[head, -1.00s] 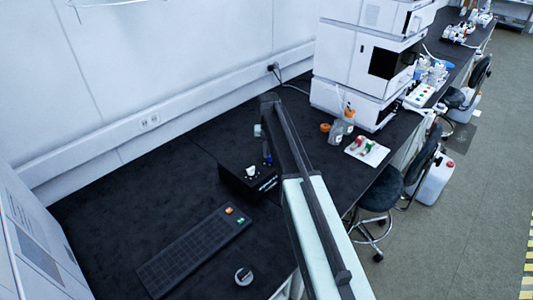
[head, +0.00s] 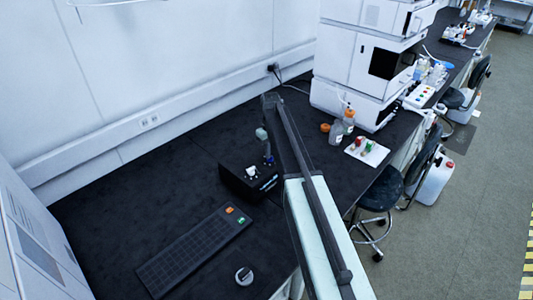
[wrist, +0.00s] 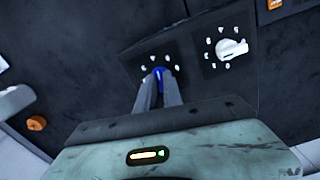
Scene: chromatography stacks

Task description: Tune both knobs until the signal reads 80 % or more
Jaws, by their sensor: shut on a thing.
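A black box (head: 236,183) stands on the dark bench in the head view. It carries a white knob (wrist: 232,48) and a blue knob (wrist: 158,73), each ringed by white marks. My gripper (wrist: 158,84) is shut on the blue knob, with a finger on either side hiding much of it. The white knob is free, to the right in the wrist view; it also shows in the head view (head: 252,171).
A black keyboard-like panel (head: 190,255) with orange and green buttons lies in front of the box. Bottles (head: 348,122), a white tray (head: 367,151) and a tall white instrument (head: 355,60) stand to the right.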

